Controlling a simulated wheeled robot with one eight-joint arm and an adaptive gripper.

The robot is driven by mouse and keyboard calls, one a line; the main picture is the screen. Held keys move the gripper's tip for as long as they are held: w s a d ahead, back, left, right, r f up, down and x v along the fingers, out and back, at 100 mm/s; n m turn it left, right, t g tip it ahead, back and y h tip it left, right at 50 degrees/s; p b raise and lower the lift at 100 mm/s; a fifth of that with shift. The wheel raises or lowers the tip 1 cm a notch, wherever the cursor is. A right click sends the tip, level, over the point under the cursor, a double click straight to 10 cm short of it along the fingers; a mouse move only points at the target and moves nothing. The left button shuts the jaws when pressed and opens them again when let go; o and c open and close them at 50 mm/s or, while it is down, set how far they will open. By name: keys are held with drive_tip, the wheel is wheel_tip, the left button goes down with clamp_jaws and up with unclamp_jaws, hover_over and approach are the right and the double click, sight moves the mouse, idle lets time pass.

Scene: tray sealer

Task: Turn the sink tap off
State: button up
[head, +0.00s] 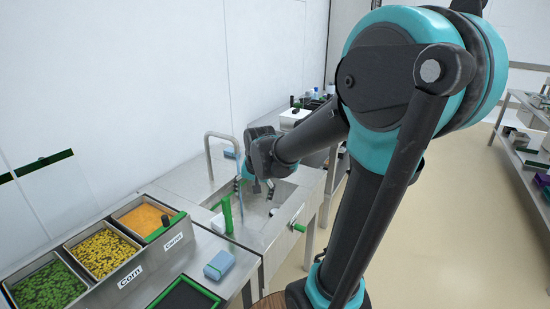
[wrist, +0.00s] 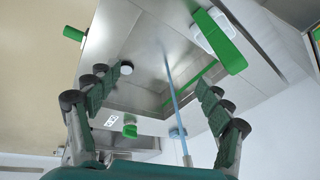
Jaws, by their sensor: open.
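The sink tap is a tall, arched steel pipe (head: 208,150) at the back of the steel sink (head: 205,187) in the head view. A thin blue stream, apparently running water, shows in the wrist view (wrist: 169,62), crossing the space between my fingers. My gripper (head: 256,187) is over the basin, just right of the tap arch. In the wrist view my gripper (wrist: 160,82) is open and empty, with its fingers wide apart. I cannot make out the tap's own handle for certain; my wrist and gripper hide part of the tap's surroundings.
A green upright handle (head: 227,213) stands at the near sink edge, and a green-gripped handle (head: 297,227) sticks out at the front. Open floor (head: 470,220) lies to the right.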

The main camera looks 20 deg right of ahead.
drive_tip(key=s+d+f+n, duration=0.2)
drive_tip(key=s+d+f, duration=0.1)
drive_tip(key=s, duration=0.4)
drive_tip(key=s+d+f+n, duration=0.2)
drive_tip(key=s+d+f, duration=0.2)
drive_tip(key=s, duration=0.2)
drive_tip(key=w+d+r+m+g, duration=0.15)
drive_tip(key=w+r, duration=0.35)
drive_tip(key=w, duration=0.6)
drive_tip(key=w+d+r+m, duration=0.15)
drive_tip(key=w+r, duration=0.25)
drive_tip(key=w, duration=0.6)
drive_tip(key=w+d+r+m, duration=0.15)
drive_tip(key=w+r, duration=0.35)
drive_tip(key=w, duration=0.6)
drive_tip(key=w+d+m+g, duration=0.1)
drive_tip(key=w+d+m, duration=0.25)
drive_tip(key=w, duration=0.75)
drive_tip(key=w+d+m+g, duration=0.2)
drive_tip(key=w+d+m, duration=0.15)
drive_tip(key=w, duration=0.85)
drive_tip(key=shift+t+h, duration=0.25)
drive_tip(key=shift+h, duration=0.05)
drive_tip(key=f, duration=1.7)
drive_tip(key=shift+s+a, duration=0.1)
drive_tip(key=shift+s, duration=0.2)
drive_tip(key=shift+r, duration=0.1)
drive_tip(key=shift+c, duration=0.6)
